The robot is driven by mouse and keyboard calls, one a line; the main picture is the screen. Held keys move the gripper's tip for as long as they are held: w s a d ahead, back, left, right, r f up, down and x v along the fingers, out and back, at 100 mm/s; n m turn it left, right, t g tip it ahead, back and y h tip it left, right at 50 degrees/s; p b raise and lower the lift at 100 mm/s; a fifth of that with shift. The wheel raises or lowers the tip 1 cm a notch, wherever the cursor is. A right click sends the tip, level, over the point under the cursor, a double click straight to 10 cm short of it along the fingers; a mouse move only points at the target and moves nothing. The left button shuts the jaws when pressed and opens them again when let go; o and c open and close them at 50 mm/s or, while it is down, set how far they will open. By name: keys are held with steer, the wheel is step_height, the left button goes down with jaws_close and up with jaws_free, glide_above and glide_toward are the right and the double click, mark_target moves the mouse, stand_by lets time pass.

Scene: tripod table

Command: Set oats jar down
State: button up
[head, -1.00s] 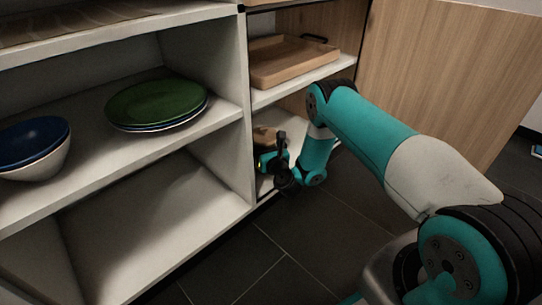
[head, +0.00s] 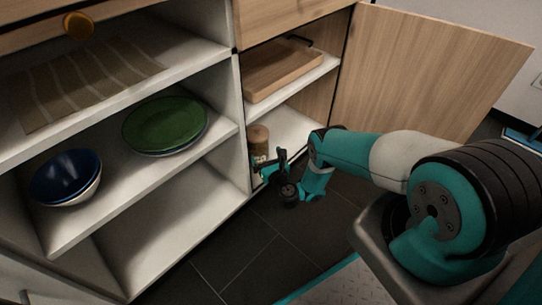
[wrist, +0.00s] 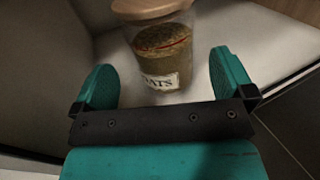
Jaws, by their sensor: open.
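The oats jar (wrist: 163,58) is clear with a wooden lid and a label whose visible letters read "ATS". It stands upright on the white bottom shelf (wrist: 118,50) of the cabinet, as the wrist view shows. In the head view the jar (head: 259,142) shows at the left side of that compartment, its lower part partly hidden by my gripper. My gripper (wrist: 164,80) is open, with one teal finger to each side and the jar beyond the fingertips, apart from them.
A wooden tray (head: 285,72) lies on the shelf above the jar. The cabinet door (head: 420,75) stands open at the right. Left shelves hold a green plate stack (head: 165,124) and blue and white bowls (head: 66,176). The bottom shelf is clear right of the jar.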

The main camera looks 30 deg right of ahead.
steer(key=s+p, duration=0.3)
steer(key=s, duration=0.1)
steer(key=shift+s+a+p, duration=0.2)
steer(key=shift+p, duration=0.1)
